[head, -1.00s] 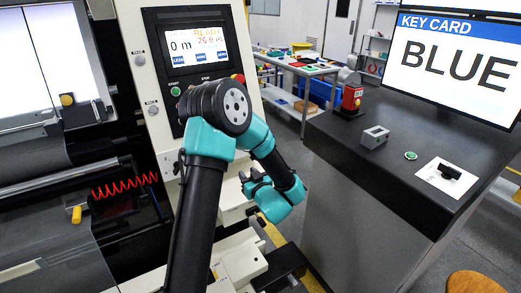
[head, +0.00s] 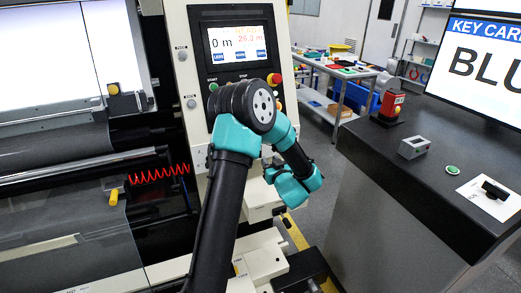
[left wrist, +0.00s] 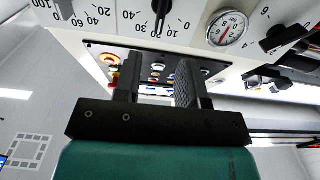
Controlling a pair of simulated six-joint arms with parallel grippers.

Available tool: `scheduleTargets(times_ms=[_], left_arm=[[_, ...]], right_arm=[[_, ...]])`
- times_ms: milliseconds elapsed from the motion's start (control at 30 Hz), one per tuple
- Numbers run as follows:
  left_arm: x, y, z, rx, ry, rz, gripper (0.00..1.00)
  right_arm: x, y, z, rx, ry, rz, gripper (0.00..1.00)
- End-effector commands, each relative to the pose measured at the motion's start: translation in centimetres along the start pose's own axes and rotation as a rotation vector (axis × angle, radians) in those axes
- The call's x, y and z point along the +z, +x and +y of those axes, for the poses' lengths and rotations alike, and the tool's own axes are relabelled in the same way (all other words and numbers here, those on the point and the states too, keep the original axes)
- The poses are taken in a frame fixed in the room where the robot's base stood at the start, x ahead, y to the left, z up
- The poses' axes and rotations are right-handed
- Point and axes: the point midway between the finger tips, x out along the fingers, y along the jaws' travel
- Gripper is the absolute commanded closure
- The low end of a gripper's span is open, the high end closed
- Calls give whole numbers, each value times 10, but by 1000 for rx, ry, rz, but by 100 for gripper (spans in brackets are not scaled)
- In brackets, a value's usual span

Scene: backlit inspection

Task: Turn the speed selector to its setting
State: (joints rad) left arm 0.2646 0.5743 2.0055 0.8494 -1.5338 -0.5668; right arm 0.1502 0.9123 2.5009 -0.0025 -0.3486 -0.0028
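Which control is the speed selector I cannot tell; no label naming it is readable. In the head view a black bar-shaped knob (head: 494,190) sits on a white plate (head: 475,197) on the dark console. My left gripper (left wrist: 158,80) is open, with nothing between its fingers, apart from the dials in that picture. In the head view it (head: 272,174) is small, beside the machine's front. My right gripper is out of view.
A round gauge (left wrist: 229,30) and more black knobs (left wrist: 288,40) are near the dials. The console (head: 430,200) bears a green button (head: 453,169), a small grey box (head: 414,147) and a red device (head: 390,108). The screen (head: 238,45) reads 0 m.

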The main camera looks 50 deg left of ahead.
Motion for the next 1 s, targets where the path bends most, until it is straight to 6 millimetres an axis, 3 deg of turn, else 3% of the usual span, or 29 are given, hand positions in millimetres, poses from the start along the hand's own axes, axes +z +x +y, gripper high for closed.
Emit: scheduleTargets(times_ms=[533, 700, 1000], left_arm=[[1, 89, 0, -1, 0, 0, 63], [0, 101, 0, 0, 0, 0, 63], [0, 102, 0, 1, 1, -1, 63]], right_arm=[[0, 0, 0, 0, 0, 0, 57], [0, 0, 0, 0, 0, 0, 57], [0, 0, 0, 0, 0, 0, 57]])
